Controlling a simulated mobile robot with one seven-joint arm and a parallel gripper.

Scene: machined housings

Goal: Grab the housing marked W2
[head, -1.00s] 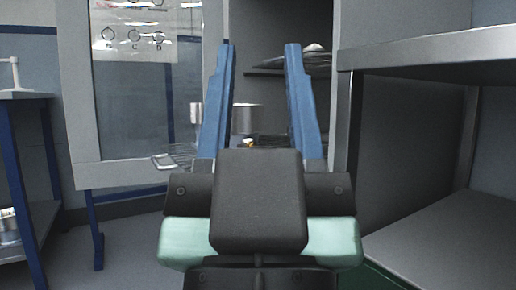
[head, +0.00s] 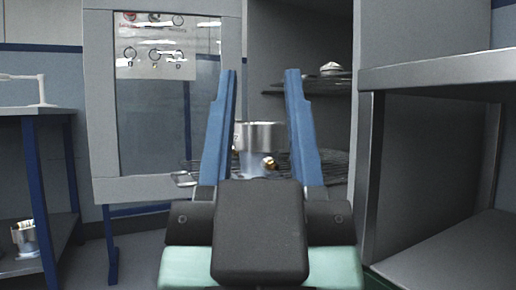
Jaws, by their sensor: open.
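A silver cylindrical housing (head: 262,134) stands on a wire rack inside the open cabinet, seen between my gripper's fingers. A dark mark shows at its left edge, partly hidden by the left finger; I cannot read it fully as W2. A brass fitting (head: 269,163) shows low on its right side. My gripper (head: 260,72) is open, its two blue fingers pointing into the cabinet. The fingers appear on either side of the housing in the picture, with nothing held. How far they are from it in depth I cannot tell.
The rack (head: 185,179) sticks out at the left. A glass-paned door (head: 165,120) stands at the cabinet's left. A pale object (head: 333,69) sits on the upper shelf. A metal shelf unit (head: 440,75) stands close on the right, a blue-legged table (head: 35,110) on the left.

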